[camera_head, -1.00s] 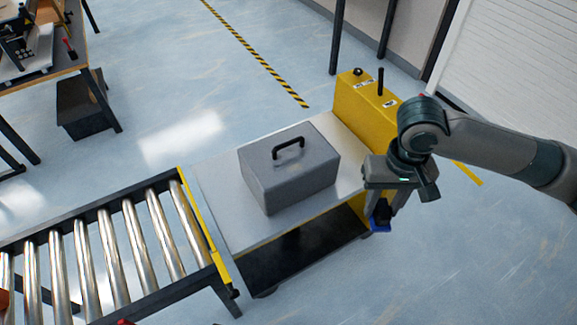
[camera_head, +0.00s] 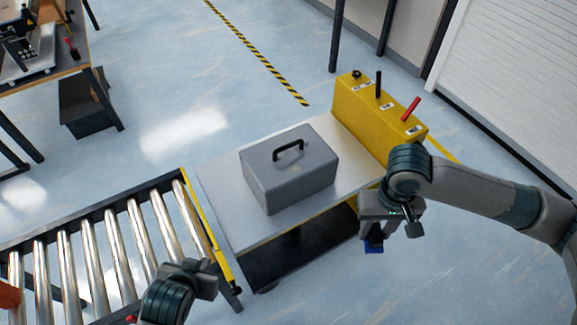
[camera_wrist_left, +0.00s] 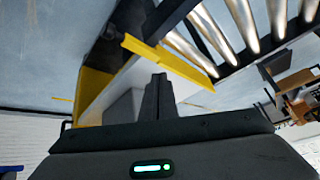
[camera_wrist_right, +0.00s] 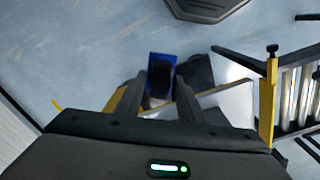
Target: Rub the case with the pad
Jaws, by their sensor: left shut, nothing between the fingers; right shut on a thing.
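The grey case (camera_head: 290,178) with a black top handle stands closed on the metal top of the cart (camera_head: 222,200) in the head view. The pad (camera_head: 374,246) is blue and dark, held low beside the cart's right edge. My right gripper (camera_head: 374,236) is shut on it; the pad also shows between the fingers in the right wrist view (camera_wrist_right: 161,80). The pad is apart from the case. My left gripper (camera_head: 205,280) is low, near the roller conveyor's right end. In the left wrist view its fingers (camera_wrist_left: 158,85) are together and empty.
The roller conveyor (camera_head: 100,250) with a yellow end bar adjoins the cart's left side. A yellow control box (camera_head: 372,115) with levers stands at the cart's back right. A workbench (camera_head: 50,68) is at the far left. The floor behind the cart is clear.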

